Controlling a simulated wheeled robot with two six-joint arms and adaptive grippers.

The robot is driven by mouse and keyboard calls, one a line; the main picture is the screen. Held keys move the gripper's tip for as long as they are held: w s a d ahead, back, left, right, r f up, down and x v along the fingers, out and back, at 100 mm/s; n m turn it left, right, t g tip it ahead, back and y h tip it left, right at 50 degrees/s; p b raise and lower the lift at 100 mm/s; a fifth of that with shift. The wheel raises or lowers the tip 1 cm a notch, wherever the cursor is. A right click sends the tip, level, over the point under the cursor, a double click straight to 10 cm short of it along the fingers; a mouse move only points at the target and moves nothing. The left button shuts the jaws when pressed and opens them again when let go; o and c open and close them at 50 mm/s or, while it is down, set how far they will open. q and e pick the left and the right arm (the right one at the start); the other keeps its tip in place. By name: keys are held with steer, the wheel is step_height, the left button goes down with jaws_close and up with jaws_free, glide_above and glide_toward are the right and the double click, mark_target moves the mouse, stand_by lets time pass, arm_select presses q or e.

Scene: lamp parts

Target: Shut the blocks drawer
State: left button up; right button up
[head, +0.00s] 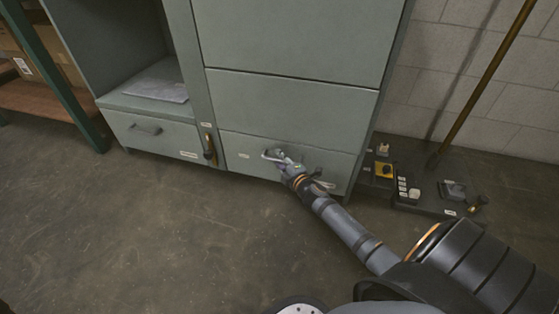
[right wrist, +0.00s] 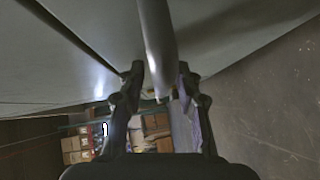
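The grey-green cabinet has a low drawer on the right (head: 235,160) with a small pale label, too small to read. Its front looks flush or nearly flush with the cabinet; I cannot tell if a small gap is left. My right gripper (head: 275,155) is at this drawer's handle. My left gripper is not in view. I cannot tell from the labels which drawer holds blocks.
Another low drawer (head: 170,138) with a dark handle is at the left, under an open bay. A dark platform (head: 430,205) with small parts lies right of the cabinet, and a brown pole leans on the wall. The floor in front is clear.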

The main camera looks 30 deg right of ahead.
steer(key=s+r, duration=0.1)
steer(key=s, duration=1.1)
steer(key=shift+a+r, duration=0.35)
steer(key=shift+a, duration=0.1)
